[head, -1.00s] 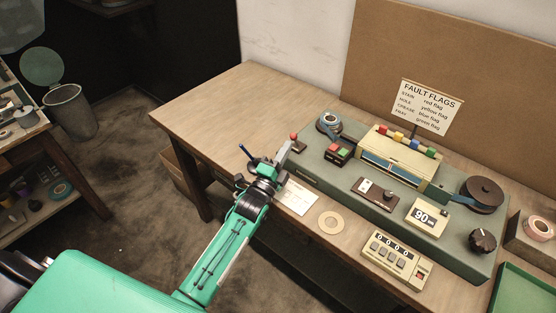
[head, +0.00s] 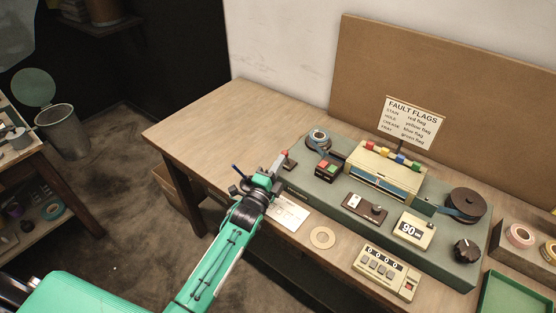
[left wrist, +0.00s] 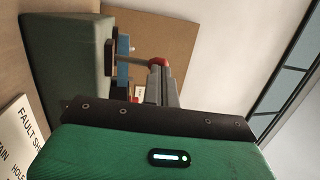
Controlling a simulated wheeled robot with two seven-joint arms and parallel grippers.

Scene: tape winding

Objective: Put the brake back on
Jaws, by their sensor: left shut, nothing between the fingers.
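The brake is probably the small lever with a red knob (head: 284,153) on a dark base at the left end of the green tape-winding machine (head: 350,213). My left gripper (head: 279,163) is shut and empty right beside this lever, its fingers partly covering it in the head view. In the left wrist view, the red knob (left wrist: 158,62) shows just beyond the shut fingertips (left wrist: 155,68). I cannot tell whether they touch it. The lever's exact tilt is hard to make out. My right gripper is not in view.
Close to the lever stand a reel of blue-grey tape (head: 319,139) and a red and green button box (head: 327,170). A white card (head: 288,214) and a cardboard ring (head: 322,237) lie in front of the machine. The table's left end (head: 205,128) is clear.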

